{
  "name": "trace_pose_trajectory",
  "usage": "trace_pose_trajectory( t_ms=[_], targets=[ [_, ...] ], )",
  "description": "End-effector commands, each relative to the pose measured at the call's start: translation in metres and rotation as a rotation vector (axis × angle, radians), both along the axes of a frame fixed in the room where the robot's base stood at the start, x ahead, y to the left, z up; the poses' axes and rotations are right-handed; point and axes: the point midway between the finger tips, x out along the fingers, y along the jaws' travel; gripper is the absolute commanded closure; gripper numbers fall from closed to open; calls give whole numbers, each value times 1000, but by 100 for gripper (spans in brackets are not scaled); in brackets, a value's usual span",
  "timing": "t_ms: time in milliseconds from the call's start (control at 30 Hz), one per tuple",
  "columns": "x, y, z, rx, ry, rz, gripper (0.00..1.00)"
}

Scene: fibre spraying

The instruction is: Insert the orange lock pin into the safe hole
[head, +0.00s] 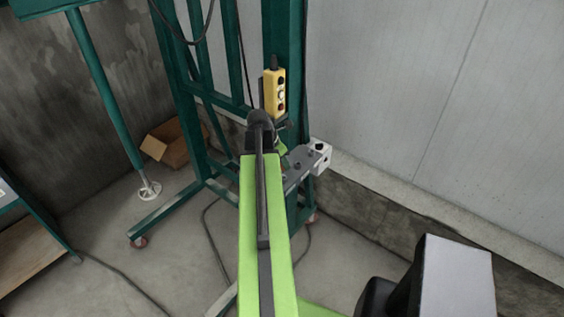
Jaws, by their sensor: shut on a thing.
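My green arm (266,225) reaches from the bottom of the head view up to a dark joint (261,128) in front of a dark green steel frame (288,40). Beyond that joint, my arm and the frame overlap, and I cannot make out my gripper's fingertips. The orange lock pin cannot be made out. The safe hole cannot be made out either. A grey bracket-like part with a white block (320,157) shows just right of the arm, close to the frame's post. I cannot tell whether it belongs to the frame.
A yellow control box (276,92) hangs on the frame. An open cardboard box (172,145) lies on the floor behind. Cables (211,235) run across the floor. A pale wall (440,110) with a low concrete ledge (400,205) closes off the right. Bare floor (110,215) shows at left.

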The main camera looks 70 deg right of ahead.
Motion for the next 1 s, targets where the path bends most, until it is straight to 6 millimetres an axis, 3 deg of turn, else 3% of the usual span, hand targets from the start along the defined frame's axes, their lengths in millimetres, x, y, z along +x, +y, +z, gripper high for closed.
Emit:
trace_pose_trajectory(
  t_ms=[33,167,1000],
  targets=[
    [0,0,-10,0,0,0,100],
    [0,0,-16,0,0,0,100],
    [0,0,-15,0,0,0,100]
  ],
)
